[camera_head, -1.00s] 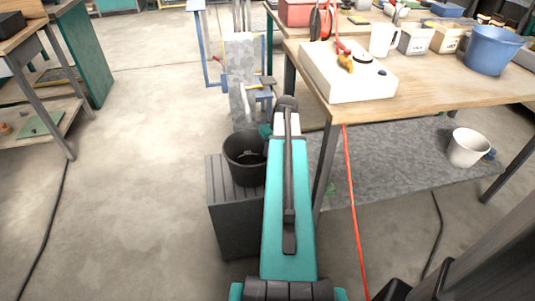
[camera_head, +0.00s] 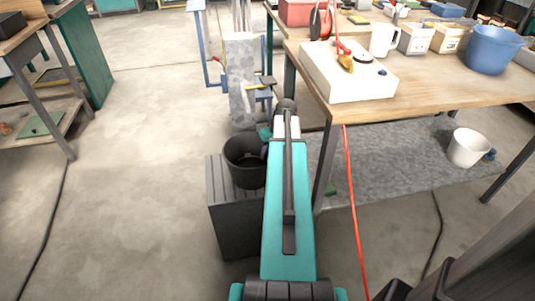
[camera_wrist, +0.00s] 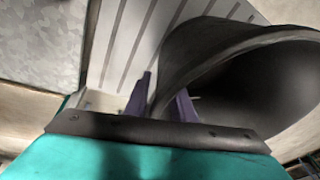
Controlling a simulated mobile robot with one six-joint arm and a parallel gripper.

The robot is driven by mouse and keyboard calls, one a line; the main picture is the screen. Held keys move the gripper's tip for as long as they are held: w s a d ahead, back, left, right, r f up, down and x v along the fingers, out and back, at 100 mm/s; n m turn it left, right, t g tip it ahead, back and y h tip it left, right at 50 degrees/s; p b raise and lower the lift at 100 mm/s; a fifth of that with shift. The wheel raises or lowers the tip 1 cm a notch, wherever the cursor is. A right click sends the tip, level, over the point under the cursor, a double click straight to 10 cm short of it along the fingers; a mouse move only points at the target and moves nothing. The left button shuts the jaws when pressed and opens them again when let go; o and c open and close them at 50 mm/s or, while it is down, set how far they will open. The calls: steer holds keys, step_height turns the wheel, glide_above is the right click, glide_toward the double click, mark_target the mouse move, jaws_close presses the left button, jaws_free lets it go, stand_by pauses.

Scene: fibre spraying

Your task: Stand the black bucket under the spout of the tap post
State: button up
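The black bucket (camera_head: 238,175) stands upright on a grey slatted block in the head view, just left of my arm. In the wrist view its open mouth and dark wall (camera_wrist: 270,75) fill the upper right. My gripper (camera_wrist: 162,98) has its two purple fingers apart at the bucket's rim, one outside the wall and one on the inner side. A gap shows between the fingers, and firm contact cannot be made out. A grey mottled upright (camera_head: 240,80) with a yellow and dark fitting (camera_head: 262,84) beyond the bucket looks like the tap post. Its spout is not clear.
The slatted block (camera_head: 232,225) carries the bucket. A wooden workbench (camera_head: 430,85) stands to the right, with a red cable (camera_head: 352,200) hanging from it. A white bucket (camera_head: 467,148) is on the floor mat under it. The floor at left is open.

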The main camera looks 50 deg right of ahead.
steer(key=shift+r, duration=0.15)
steer(key=p+v, duration=0.1)
steer(key=v, duration=1.1)
steer(key=shift+r, duration=0.1)
stand_by(0.6)
